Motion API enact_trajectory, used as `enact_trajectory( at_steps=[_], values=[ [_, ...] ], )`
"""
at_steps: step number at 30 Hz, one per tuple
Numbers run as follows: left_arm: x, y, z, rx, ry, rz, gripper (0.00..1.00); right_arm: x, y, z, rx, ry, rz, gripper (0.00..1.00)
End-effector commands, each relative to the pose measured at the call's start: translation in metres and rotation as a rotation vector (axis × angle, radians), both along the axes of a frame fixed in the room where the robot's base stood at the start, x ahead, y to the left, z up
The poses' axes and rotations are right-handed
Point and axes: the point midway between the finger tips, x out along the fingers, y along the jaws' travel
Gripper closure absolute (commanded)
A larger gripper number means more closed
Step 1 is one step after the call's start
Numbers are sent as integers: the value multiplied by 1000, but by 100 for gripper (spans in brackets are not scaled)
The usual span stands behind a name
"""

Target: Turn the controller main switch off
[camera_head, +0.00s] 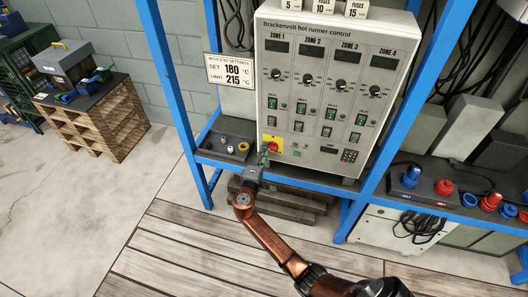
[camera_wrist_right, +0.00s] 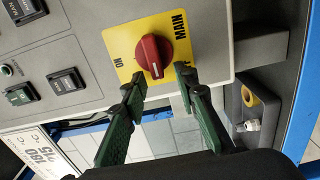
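The main switch is a red rotary knob (camera_wrist_right: 154,55) on a yellow plate (camera_wrist_right: 119,62) marked MAIN and ON, at the lower left corner of the grey control cabinet (camera_head: 327,70). One finger partly hides the OFF lettering. Whether the fingers touch the knob I cannot tell. My left gripper is not in view.
A dark tray (camera_head: 216,154) with small parts sits on the blue shelf left of the switch. A settings sign (camera_head: 230,71) hangs beside the cabinet. Blue rack posts (camera_head: 168,65) stand on both sides. Red and blue connectors (camera_head: 411,177) lie at right. The wooden floor in front is clear.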

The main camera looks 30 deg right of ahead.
Motion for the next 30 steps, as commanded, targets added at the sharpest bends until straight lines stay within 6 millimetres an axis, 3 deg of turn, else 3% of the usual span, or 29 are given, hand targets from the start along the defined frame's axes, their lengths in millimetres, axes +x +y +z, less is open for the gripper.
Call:
enact_trajectory(
  at_steps=[11, 24, 30],
  values=[
    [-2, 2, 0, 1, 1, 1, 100, -5, 7, 0, 1, -2, 1, 72],
    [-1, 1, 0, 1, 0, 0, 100, -60, 70, -1, 2, 1, 0, 72],
    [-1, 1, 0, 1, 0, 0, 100, -75, 88, 0, 1, 0, 0, 72]
  ],
)
